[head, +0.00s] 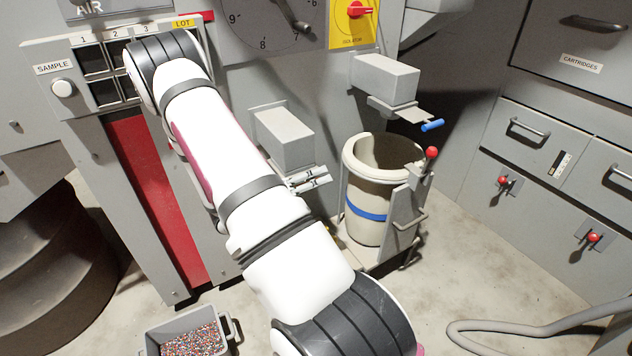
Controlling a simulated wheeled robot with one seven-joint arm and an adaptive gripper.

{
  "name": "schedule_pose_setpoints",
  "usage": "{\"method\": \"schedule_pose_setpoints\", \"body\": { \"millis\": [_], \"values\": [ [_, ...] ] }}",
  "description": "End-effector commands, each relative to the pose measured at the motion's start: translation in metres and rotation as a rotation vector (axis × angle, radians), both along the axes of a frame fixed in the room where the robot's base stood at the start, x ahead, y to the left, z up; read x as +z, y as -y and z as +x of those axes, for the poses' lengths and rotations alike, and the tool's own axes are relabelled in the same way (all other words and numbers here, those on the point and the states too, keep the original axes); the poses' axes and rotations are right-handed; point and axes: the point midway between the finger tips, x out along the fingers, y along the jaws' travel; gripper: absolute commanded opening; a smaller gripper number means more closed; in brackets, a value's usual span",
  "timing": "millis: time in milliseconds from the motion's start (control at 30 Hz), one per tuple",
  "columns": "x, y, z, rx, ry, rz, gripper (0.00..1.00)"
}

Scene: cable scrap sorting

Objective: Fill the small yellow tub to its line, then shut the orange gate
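My arm crosses the middle of the view from the bottom right to the upper left, and my gripper does not show. I see no whole yellow tub. A thin yellowish edge (331,234) shows beside my arm, and I cannot tell what it belongs to. No orange gate shows clearly. A grey box-shaped spout (284,138) on the machine has a metal slide (313,178) at its lower end, partly hidden by my arm. A second grey spout (386,78) to its right has a slide with a blue handle (432,125).
A large beige tub (366,212) with a blue band stands in a holder with a red-knobbed lever (431,153). A grey bin (174,326) of coloured granules sits on the floor. A hose (520,331) lies at the lower right. Drawers (527,132) line the right wall.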

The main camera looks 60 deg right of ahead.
Motion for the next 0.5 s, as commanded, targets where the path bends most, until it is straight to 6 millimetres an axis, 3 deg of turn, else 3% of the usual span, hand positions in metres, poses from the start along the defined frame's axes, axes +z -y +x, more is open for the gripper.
{"method": "schedule_pose_setpoints", "body": {
  "millis": [100, 233, 267, 500],
  "values": [
    [0.0001, -0.0001, 0.0001, 0.0, 0.0, 0.0, 0.32],
    [0.0001, -0.0002, 0.0001, 0.0, 0.0, 0.0, 0.03],
    [0.0002, -0.0003, 0.0001, 0.0, 0.0, 0.0, 0.0],
    [0.0006, -0.0006, 0.0008, 0.001, 0.001, -0.001, 0.0]
  ]
}}
